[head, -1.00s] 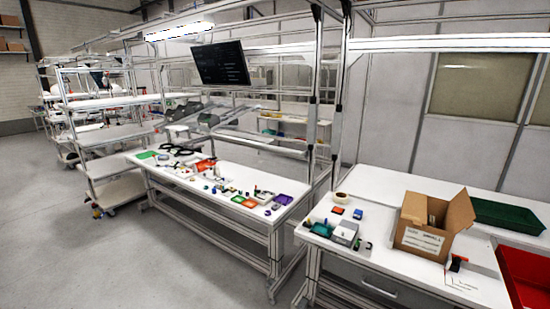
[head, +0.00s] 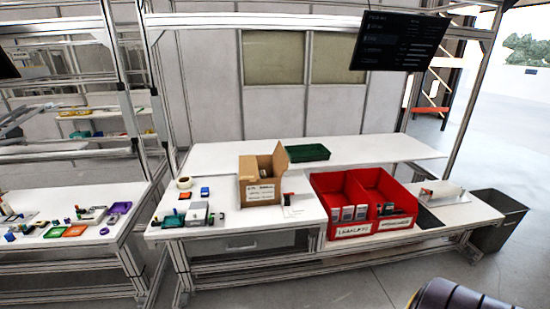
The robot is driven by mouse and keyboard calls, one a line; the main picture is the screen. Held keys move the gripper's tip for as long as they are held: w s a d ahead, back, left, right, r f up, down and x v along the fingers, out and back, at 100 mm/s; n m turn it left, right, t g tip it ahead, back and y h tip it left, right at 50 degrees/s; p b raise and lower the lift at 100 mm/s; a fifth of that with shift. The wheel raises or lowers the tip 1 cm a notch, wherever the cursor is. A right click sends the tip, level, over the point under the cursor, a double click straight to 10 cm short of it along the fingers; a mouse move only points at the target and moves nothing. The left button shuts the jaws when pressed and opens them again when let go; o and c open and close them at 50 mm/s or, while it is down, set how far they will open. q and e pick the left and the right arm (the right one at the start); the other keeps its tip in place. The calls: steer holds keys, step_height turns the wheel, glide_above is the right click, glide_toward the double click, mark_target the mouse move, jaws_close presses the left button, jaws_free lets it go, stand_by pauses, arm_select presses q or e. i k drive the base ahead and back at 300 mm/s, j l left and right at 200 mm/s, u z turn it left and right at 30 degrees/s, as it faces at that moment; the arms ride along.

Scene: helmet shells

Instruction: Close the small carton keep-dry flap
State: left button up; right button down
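A small brown cardboard carton (head: 259,191) stands on the white workbench (head: 230,219), left of the red bins. It has a label on its front. One flap (head: 280,163) stands up at its right side, and the top looks open. What is inside is too small to tell. Neither of my grippers shows in the head view.
Red bins (head: 352,231) with several dark packets stand right of the carton. A green tray (head: 307,153) lies behind it. Small parts and a grey box (head: 197,214) sit to its left. A grey waste bin (head: 493,222) stands beyond the bench.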

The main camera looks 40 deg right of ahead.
mark_target(282, 162)
steer(key=z, duration=1.35)
